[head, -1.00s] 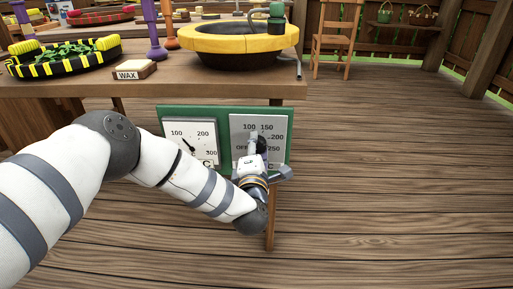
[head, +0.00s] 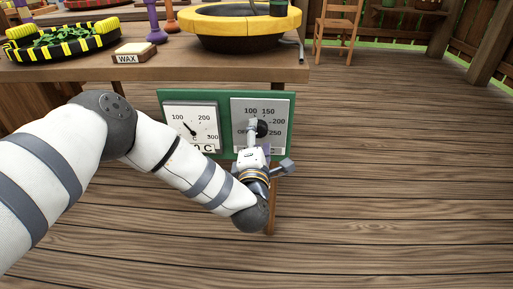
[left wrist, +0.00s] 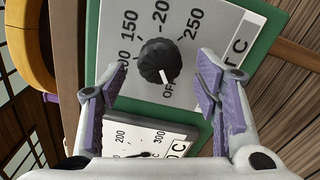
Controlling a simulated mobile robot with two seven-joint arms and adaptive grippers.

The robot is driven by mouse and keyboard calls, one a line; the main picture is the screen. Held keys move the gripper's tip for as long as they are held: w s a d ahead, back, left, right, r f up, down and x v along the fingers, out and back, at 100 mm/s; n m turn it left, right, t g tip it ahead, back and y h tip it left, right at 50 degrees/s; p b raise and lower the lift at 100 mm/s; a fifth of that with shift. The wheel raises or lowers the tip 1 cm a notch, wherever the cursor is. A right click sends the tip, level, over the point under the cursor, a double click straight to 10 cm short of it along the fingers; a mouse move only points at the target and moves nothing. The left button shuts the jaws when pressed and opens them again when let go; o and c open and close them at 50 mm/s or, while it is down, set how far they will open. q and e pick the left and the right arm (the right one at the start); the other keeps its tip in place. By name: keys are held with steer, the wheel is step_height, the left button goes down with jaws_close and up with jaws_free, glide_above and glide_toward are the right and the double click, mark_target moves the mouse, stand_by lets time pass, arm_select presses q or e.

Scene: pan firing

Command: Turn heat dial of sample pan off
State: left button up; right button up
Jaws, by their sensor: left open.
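The black heat dial (head: 262,129) is on a grey plate marked OFF, 100, 150, 200 and 250, on a green panel (head: 225,98) below the table edge. In the left wrist view the dial (left wrist: 158,61) shows a white mark pointing near OFF. My left gripper (head: 257,134) is in front of the dial and partly hides it. In the left wrist view my gripper (left wrist: 158,72) is open, with one purple-padded finger on each side of the dial and gaps between. The yellow-rimmed dark pan (head: 240,38) stands on the table above.
A gauge (head: 191,126) with a needle sits left of the dial. The table (head: 190,72) also holds a wax block (head: 134,53) and a yellow-and-black pan of green stuff (head: 60,42). A wooden chair (head: 338,30) stands behind. The deck at right is clear.

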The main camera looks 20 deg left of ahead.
arm_select(q)
steer(key=v, duration=0.9)
